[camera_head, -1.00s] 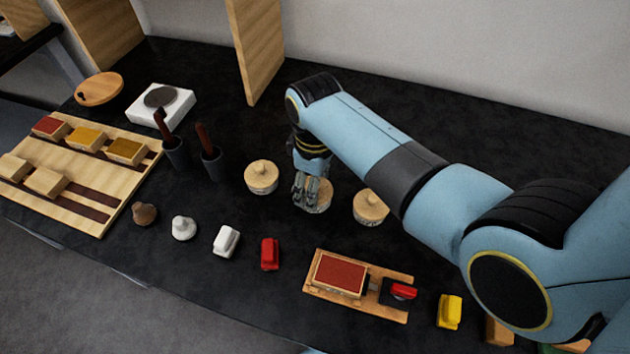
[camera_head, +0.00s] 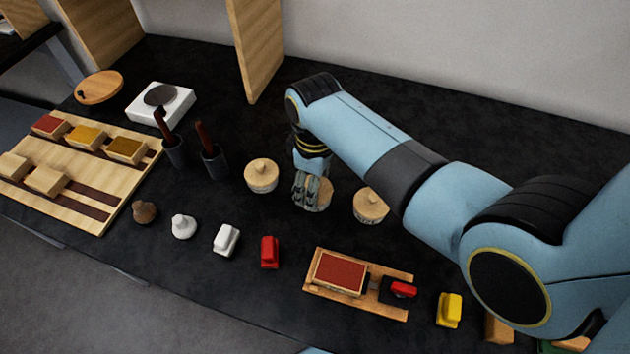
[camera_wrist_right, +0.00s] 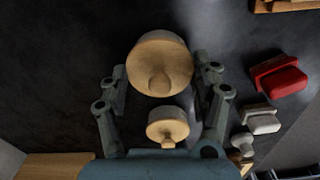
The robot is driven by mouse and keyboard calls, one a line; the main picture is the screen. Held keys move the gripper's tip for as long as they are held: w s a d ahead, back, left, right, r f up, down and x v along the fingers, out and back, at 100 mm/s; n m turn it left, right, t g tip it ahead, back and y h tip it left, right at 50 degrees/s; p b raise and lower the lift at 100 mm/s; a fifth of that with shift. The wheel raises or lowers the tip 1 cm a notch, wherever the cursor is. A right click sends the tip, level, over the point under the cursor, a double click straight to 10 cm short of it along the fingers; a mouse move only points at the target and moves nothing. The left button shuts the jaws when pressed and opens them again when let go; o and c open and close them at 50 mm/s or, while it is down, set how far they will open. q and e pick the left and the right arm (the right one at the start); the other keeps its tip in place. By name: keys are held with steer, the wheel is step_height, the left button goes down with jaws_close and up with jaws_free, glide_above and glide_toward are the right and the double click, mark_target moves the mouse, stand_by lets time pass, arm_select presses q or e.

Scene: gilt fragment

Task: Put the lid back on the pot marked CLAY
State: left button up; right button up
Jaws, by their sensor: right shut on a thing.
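My right gripper (camera_head: 312,188) is low over the middle of a row of three pale round pots. No CLAY marking is readable. My left gripper is not in view.
A red block (camera_head: 270,252), a white block (camera_head: 226,240) and a wooden tray with a red pad (camera_head: 340,273) lie in front. Two dark cups (camera_head: 214,165) with handles stand left. A wooden panel (camera_head: 256,50) stands behind. The black table right of the panel is clear.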

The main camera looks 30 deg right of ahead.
stand_by(0.3)
steer(key=o, duration=1)
steer(key=shift+o, duration=0.2)
steer(key=shift+o, duration=0.7)
steer(key=shift+r, duration=3.5)
jaws_close()
